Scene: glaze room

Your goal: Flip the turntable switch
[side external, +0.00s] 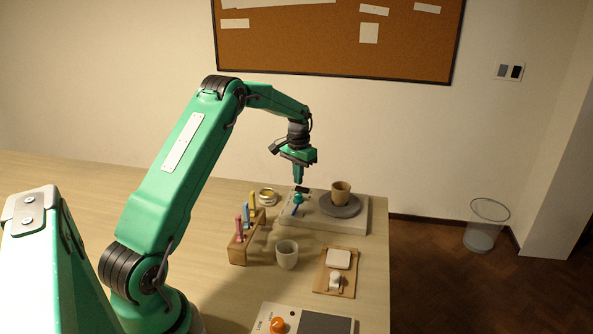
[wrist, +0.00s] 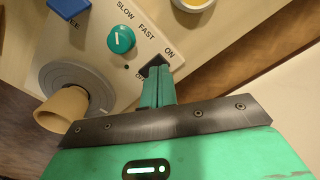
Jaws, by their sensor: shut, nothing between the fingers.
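The turntable (side external: 352,226) is a pale box with a grey wheel disc (side external: 340,211), and a tan cup (side external: 341,190) stands on the disc. In the wrist view its panel (wrist: 100,40) has a teal knob (wrist: 121,39) marked SLOW and FAST. A black switch plate (wrist: 156,62) lies beside the ON lettering, mostly hidden by my fingers, so the switch's position cannot be told. My gripper (wrist: 158,72) is shut and empty, pointing down at this plate. In the side view my gripper (side external: 298,181) is just above the panel; contact cannot be told.
A blue lever (side external: 297,209) stands on the panel near the knob. Left of the turntable are a yellow-filled jar (side external: 267,196) and a wooden rack (side external: 238,255) of coloured tools.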

